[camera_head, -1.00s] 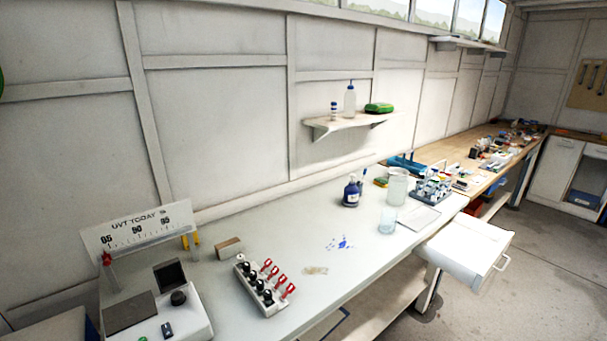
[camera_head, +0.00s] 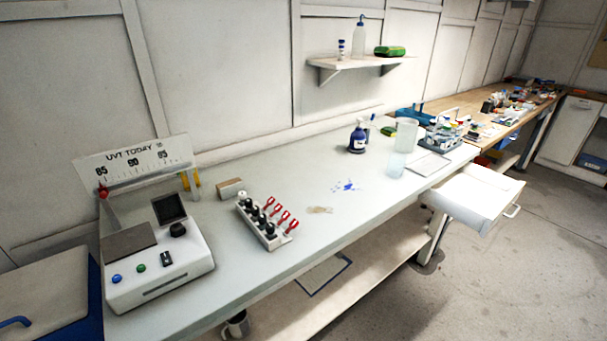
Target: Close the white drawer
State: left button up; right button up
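The white drawer (camera_head: 474,197) is pulled out from under the right part of the white bench (camera_head: 300,250). It juts over the floor, and its open top shows a pale inside. Its handle (camera_head: 512,211) is on the front face, toward the right. Neither of my grippers shows in the head view.
A UVT device (camera_head: 155,240) stands at the bench's left end, with a rack of red-handled items (camera_head: 265,222) beside it. The floor (camera_head: 480,290) in front is clear.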

aim_at(477, 197)
jog(key=z, duration=1.4)
